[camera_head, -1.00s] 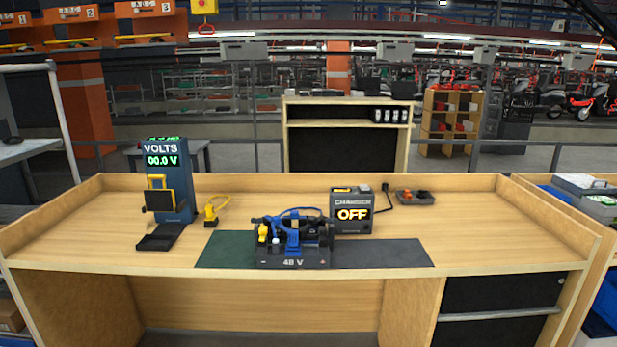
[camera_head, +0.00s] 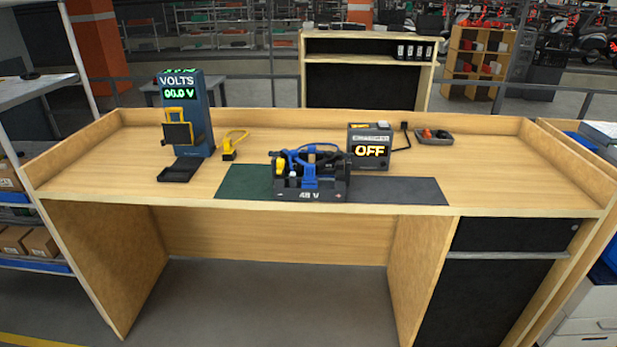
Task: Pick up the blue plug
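A blue plug with a blue cable (camera_head: 310,176) shows at the front of a black battery tray marked 48 V (camera_head: 340,190). The tray stands on the workbench (camera_head: 400,200) near its front middle. Yellow and black parts sit beside the blue part in the tray, and the small details are hard to make out. A second connector, yellow with a yellow cable (camera_head: 229,154), lies on the bench left of the tray. My gripper is not in view.
A blue meter reading VOLTS 00.0 V (camera_head: 188,115) with a black foot stands at left. A charger reading OFF (camera_head: 370,148) stands right of the tray, with a small grey dish (camera_head: 433,136) beyond. A dark mat (camera_head: 396,190) lies right of the tray. The bench's right side is clear.

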